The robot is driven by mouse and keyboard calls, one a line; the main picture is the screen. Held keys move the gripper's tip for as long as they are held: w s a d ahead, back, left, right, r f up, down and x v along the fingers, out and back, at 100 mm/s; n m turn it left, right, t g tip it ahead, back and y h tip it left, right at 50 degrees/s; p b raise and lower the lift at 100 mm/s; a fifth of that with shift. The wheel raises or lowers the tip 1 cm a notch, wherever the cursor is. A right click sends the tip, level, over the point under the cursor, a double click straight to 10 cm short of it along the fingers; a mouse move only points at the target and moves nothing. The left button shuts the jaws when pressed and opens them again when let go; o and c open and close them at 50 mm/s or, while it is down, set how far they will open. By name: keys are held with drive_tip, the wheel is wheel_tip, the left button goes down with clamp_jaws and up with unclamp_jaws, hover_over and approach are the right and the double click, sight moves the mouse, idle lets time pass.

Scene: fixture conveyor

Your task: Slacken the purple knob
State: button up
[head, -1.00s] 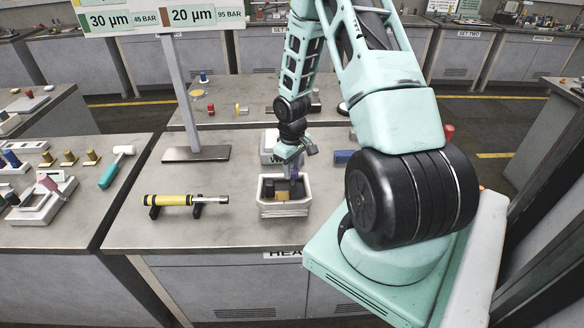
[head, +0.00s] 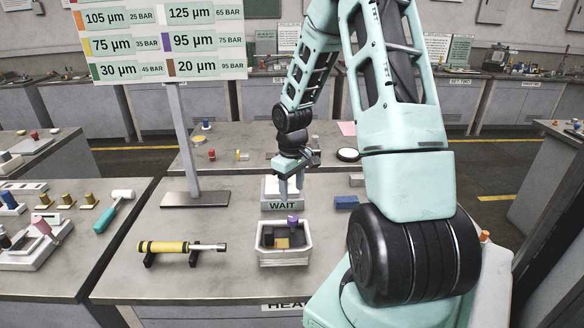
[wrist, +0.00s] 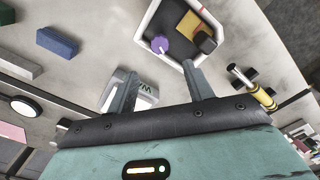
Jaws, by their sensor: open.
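The purple knob (head: 293,220) stands in a white open-topped tray (head: 283,262) on the table in front of me, beside dark parts and a yellow block (head: 282,243). In the wrist view the knob (wrist: 161,46) shows as a purple disc near the tray's near-left inner corner.
A white WAIT block (head: 279,205) stands behind the tray. A blue block (head: 346,202) lies to the right. A yellow-and-black tool (head: 180,247) rests on black stands at left. A signboard post (head: 184,140) rises from a dark base. Bare table lies between.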

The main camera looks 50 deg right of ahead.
wheel_tip(320, 180, up, 7)
drive_tip(key=shift+r+b, duration=0.2)
drive_tip(key=shift+b, duration=0.1)
idle(0.5)
drive_tip(key=a+n+b, duration=0.2)
drive_tip(key=a+n, duration=0.2)
drive_tip(key=a, duration=2.1)
drive_tip(key=s+a+n+b, duration=0.2)
drive_tip(key=s+a+n, duration=0.2)
drive_tip(key=s+a, duration=1.1)
drive_tip(key=s, duration=0.2)
drive_tip(key=shift+s+a+y, duration=0.3)
drive_tip(key=shift+s+a, duration=0.05)
